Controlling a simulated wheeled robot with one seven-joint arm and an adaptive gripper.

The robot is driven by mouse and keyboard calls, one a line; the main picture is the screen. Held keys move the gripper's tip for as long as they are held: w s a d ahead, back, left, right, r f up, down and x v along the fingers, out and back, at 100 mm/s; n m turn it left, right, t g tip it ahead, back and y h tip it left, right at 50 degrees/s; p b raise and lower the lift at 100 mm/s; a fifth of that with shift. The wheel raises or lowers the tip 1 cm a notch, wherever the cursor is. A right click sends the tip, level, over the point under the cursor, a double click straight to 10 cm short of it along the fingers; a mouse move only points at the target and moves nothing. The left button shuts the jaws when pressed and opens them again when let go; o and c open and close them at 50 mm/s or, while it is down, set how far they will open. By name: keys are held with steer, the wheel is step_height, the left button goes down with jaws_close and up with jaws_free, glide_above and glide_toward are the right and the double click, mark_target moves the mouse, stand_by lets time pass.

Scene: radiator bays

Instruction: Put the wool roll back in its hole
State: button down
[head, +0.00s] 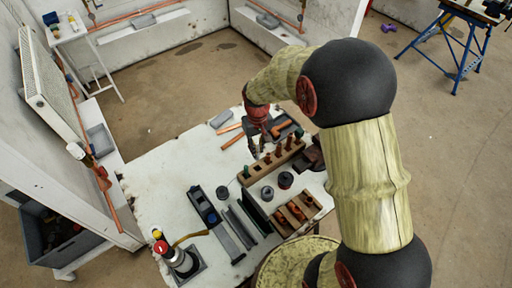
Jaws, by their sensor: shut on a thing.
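My gripper (256,148) points down from the end of my arm, over the left part of a wooden rack (270,164) on the white table. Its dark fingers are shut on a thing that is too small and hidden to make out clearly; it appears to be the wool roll. The rack is a long block with a row of upright brown and green pieces in it. I cannot tell which hole is empty. The fingers look close above the rack; I cannot tell whether the held thing touches it.
Two dark round pieces (285,180) stand in front of the rack. A wooden tray (312,204) holds orange fittings. Copper pipes (230,128) lie behind.

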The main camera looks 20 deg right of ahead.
mark_target(258, 159)
steer(key=shift+s+f, duration=0.15)
steer(key=shift+s, duration=0.1)
step_height(258, 159, down, 5)
steer(key=b, duration=0.3)
steer(key=shift+b, duration=0.4)
steer(key=shift+r, duration=0.35)
steer(key=shift+f, duration=0.15)
steer(key=shift+f, duration=0.25)
steer(key=shift+f, duration=0.1)
steer(key=shift+f, duration=0.45)
steer(key=shift+f, duration=0.1)
